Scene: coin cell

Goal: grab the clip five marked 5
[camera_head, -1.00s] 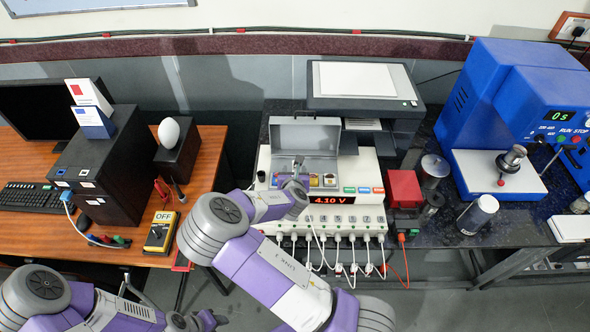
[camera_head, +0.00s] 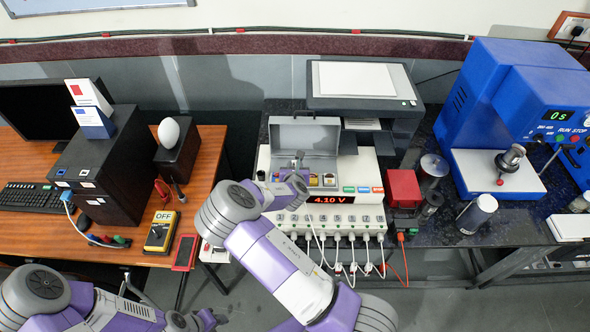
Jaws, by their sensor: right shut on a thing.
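A white tester (camera_head: 265,195) shows a red 4.10 V display and a row of small numbered labels with white clips and cables along its front. I cannot read for certain which clip (camera_head: 351,238) is marked 5. An open grey case (camera_head: 305,133) with small coloured parts inside sits on top of the tester. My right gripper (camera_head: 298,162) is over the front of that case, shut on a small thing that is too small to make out. My left arm is at the lower left, and its gripper does not show.
A red box (camera_head: 403,188) stands right of the tester, a printer (camera_head: 365,85) behind it, and a blue machine (camera_head: 510,100) at the far right. A yellow meter (camera_head: 160,232) and a red-edged phone-like thing (camera_head: 185,252) lie on the wooden desk (camera_head: 212,150).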

